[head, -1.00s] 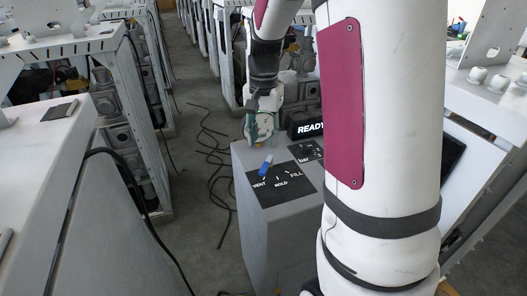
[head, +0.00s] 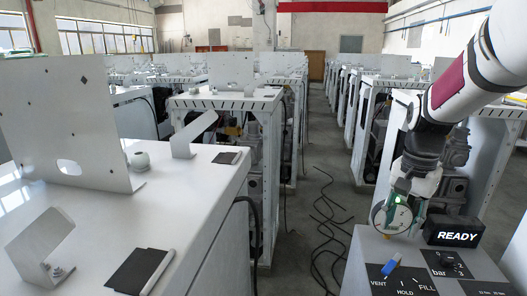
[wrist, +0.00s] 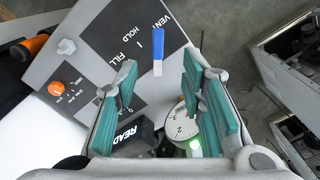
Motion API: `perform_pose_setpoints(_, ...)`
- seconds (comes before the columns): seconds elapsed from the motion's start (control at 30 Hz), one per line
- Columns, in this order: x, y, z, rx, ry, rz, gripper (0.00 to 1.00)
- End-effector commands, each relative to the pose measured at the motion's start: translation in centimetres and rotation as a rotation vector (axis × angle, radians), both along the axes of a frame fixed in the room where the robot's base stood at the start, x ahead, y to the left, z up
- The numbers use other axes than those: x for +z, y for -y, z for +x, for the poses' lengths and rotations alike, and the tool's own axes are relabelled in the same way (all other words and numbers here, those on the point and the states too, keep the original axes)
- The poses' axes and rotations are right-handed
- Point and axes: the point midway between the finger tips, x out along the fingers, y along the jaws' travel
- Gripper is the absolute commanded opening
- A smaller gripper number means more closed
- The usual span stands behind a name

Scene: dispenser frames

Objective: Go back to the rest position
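My gripper (wrist: 160,65) is open and empty in the wrist view, its teal-padded fingers apart. In the head view it hangs at the right over the grey dispenser (head: 365,250), partly overlapping the round gauge (head: 390,219). The blue lever (head: 391,267) stands on the black VENT/HOLD/FILL plate. In the wrist view the lever (wrist: 158,56) shows beyond the fingertips, apart from them. I cannot tell exactly which mark it points at. A black display (head: 458,236) reads READY. A green light (head: 397,199) glows by the gauge.
A knob (head: 447,259) sits on the bar scale beside the lever plate; an orange knob (wrist: 57,88) shows in the wrist view. A white cabinet (head: 190,190) fills the left. Cables (head: 325,215) lie on the aisle floor. Rows of similar machines stand behind.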

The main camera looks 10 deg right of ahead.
Motion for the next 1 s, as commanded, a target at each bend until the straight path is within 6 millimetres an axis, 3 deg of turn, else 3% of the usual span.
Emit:
perform_pose_setpoints(0.2,5.3,-5.2,-4.6,0.218,0.088,-0.016,0.37)
perform_pose_setpoints(0.43,9.1,-10.4,-11.3,0.494,0.183,-0.058,0.37)
perform_pose_setpoints(0.7,10.4,-14.4,-19.1,0.795,0.278,-0.136,0.37)
perform_pose_setpoints(0.83,10.1,-15.3,-21.4,0.887,0.305,-0.167,0.37)
perform_pose_setpoints(1.0,9.9,-15.6,-22.7,0.94,0.319,-0.186,0.37)
